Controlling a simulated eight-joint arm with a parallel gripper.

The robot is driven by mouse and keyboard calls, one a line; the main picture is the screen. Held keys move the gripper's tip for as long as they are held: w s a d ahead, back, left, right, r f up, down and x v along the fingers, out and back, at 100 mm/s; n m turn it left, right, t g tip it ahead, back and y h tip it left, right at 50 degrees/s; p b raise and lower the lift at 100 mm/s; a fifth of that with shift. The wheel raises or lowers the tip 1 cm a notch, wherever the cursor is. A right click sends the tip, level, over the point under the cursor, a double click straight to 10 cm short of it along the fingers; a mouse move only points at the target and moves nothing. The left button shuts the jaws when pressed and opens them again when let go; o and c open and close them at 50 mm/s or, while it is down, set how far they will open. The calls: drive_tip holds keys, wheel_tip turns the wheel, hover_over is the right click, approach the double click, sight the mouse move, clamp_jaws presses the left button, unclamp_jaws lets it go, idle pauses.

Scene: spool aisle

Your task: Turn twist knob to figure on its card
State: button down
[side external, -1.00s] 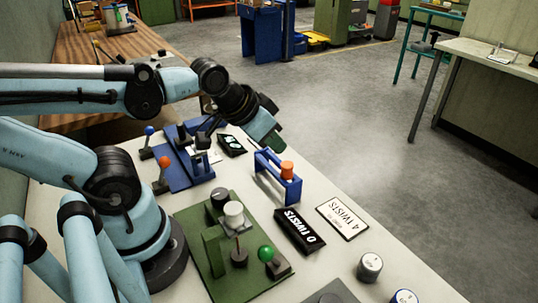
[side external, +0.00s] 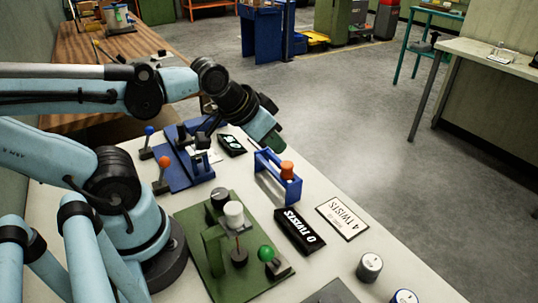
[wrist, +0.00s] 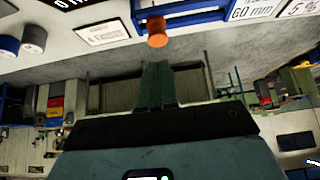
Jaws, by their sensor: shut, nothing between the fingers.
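The orange twist knob (side external: 287,169) sits at one end of a blue frame (side external: 266,174) on the bench; the knob also shows in the wrist view (wrist: 157,38). A black display reading "0 TWISTS" (side external: 300,232) lies near the frame. The white card reading "4 TWISTS" (side external: 343,219) lies beside the display, and the card shows in the wrist view (wrist: 102,33). My gripper (side external: 275,144) is shut and empty. It is above the bench, behind the knob in the side view and apart from it. Its green fingers (wrist: 158,75) are together in the wrist view.
A green base (side external: 215,265) with a white knob and a green ball stands in front. A blue base (side external: 185,170) with levers stands at the left, near a small black display (side external: 231,145). Grey (side external: 370,267) and blue (side external: 403,297) capped cylinders stand at the lower right.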

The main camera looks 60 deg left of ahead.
idle(0.3)
drive_tip(key=c, duration=1.5)
unclamp_jaws()
drive_tip(key=shift+o, duration=1.1)
drive_tip(key=shift+s+a+n+g, duration=0.15)
drive_tip(key=shift+s+n+g, duration=0.2)
drive_tip(key=shift+n, duration=0.25)
drive_tip(key=o, duration=0.7)
drive_tip(key=s+n+g, duration=0.1)
drive_tip(key=n, duration=0.1)
drive_tip(key=s+n+g, duration=0.1)
drive_tip(key=s+n, duration=0.1)
drive_tip(key=s+r+n+g, duration=0.1)
drive_tip(key=n, duration=0.1)
drive_tip(key=shift+s+a+r, duration=0.1)
drive_tip(key=shift+s+a, duration=0.05)
drive_tip(key=shift+a, duration=0.25)
wheel_tip(320, 180, up, 3)
drive_tip(key=n+g, duration=0.4)
drive_tip(key=n, duration=0.5)
hover_over(219, 193)
drive_tip(key=shift+t, duration=0.25)
drive_tip(key=shift+f, duration=6)
